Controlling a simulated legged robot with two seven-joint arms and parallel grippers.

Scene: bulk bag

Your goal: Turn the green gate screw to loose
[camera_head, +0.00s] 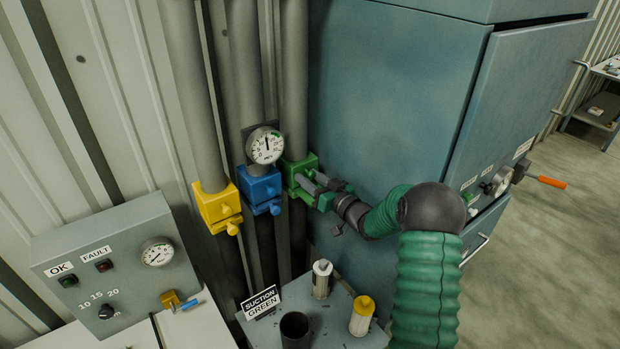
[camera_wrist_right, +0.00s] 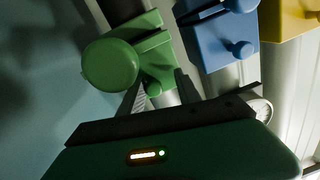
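The green gate (camera_head: 301,163) sits on the right-hand pipe, and also fills the upper left of the right wrist view (camera_wrist_right: 155,48). There it has a big round green knob (camera_wrist_right: 110,65) and a small green screw (camera_wrist_right: 155,88) low on its front. My right gripper (camera_head: 306,187) is at the front of the gate; in the wrist view its two fingers (camera_wrist_right: 160,88) stand apart, with the small screw between their tips. I see a gap beside the screw, so the fingers look open. In the head view the gripper hides the screw. My left gripper is out of view.
A blue gate (camera_head: 262,190) with a gauge (camera_head: 265,145) above it and a yellow gate (camera_head: 218,207) stand to the left. A blue cabinet (camera_head: 390,90) is close on the right. A stand (camera_head: 340,325) with nozzles and a control box (camera_head: 115,265) are below.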

